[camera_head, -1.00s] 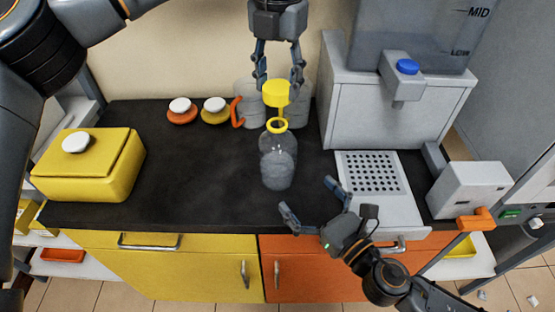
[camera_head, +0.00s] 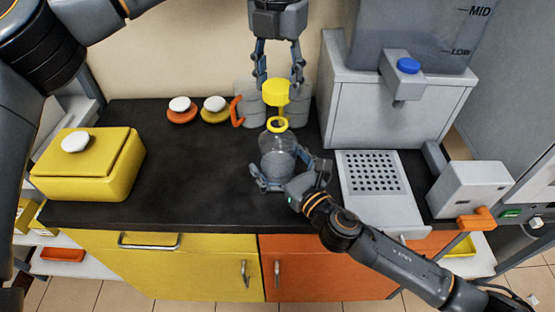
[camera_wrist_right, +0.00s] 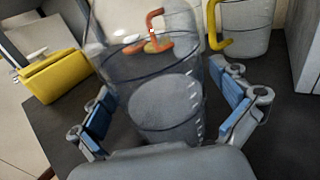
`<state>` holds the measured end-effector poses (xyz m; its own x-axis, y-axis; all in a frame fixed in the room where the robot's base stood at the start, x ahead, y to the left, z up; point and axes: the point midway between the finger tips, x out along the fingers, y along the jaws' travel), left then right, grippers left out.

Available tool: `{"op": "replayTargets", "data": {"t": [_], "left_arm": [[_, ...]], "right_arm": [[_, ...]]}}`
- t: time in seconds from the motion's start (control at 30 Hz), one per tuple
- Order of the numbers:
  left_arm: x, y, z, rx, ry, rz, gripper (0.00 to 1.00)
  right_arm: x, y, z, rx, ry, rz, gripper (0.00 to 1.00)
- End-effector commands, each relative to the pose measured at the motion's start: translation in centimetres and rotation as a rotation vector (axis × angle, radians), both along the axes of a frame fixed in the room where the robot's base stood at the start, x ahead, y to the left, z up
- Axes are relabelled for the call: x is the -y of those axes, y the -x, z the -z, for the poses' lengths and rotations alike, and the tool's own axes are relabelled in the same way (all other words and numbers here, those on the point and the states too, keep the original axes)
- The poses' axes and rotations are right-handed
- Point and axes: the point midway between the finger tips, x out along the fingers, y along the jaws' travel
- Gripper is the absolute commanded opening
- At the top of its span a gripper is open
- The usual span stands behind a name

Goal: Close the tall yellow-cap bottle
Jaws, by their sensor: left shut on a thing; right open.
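The clear bottle (camera_head: 277,155) with a yellow neck ring (camera_head: 277,124) stands upright on the black counter; its body fills the middle of the right wrist view (camera_wrist_right: 165,100). My left gripper (camera_head: 275,84) points down from above and is shut on the yellow cap (camera_head: 275,94), held just above the bottle's neck. A gap between cap and ring is hard to judge. My right gripper (camera_head: 287,178) is open at the bottle's lower body, with one finger on either side; its fingers also show in the right wrist view (camera_wrist_right: 170,115). Contact cannot be told.
A clear jug with an orange handle (camera_head: 237,112) stands behind the bottle. Orange and yellow round items with white knobs (camera_head: 215,110) sit further left. A yellow box (camera_head: 88,165) is at the left, a grey dispenser (camera_head: 385,110) at the right. The counter's left middle is clear.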

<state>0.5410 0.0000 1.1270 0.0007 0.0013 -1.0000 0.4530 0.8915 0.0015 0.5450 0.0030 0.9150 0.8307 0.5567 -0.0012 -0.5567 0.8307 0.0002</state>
Motion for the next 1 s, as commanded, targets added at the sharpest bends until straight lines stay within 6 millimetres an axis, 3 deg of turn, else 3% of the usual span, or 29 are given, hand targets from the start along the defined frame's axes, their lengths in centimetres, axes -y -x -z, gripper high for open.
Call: {"op": "replayTargets", "data": {"t": [0.13,0.17,0.53,0.67,1.0], "left_arm": [[0.0,0.0,0.0,0.0,0.0,0.0,0.31],[0.0,0.0,0.0,0.0,0.0,0.0,0.31],[0.0,0.0,0.0,0.0,0.0,0.0,0.31],[0.0,0.0,0.4,-0.001,0.0,0.0,0.31],[-0.1,0.0,4.8,-0.002,0.0,0.0,0.31]], "right_arm": [[0.0,0.0,0.0,0.0,0.0,0.0,1.0],[0.0,0.0,0.0,0.0,0.0,0.0,0.96],[0.0,0.0,0.0,0.001,-0.001,0.0,0.22],[0.0,0.0,0.0,0.001,-0.001,0.0,0.21],[0.0,0.0,0.0,0.001,-0.001,0.0,0.21]]}}
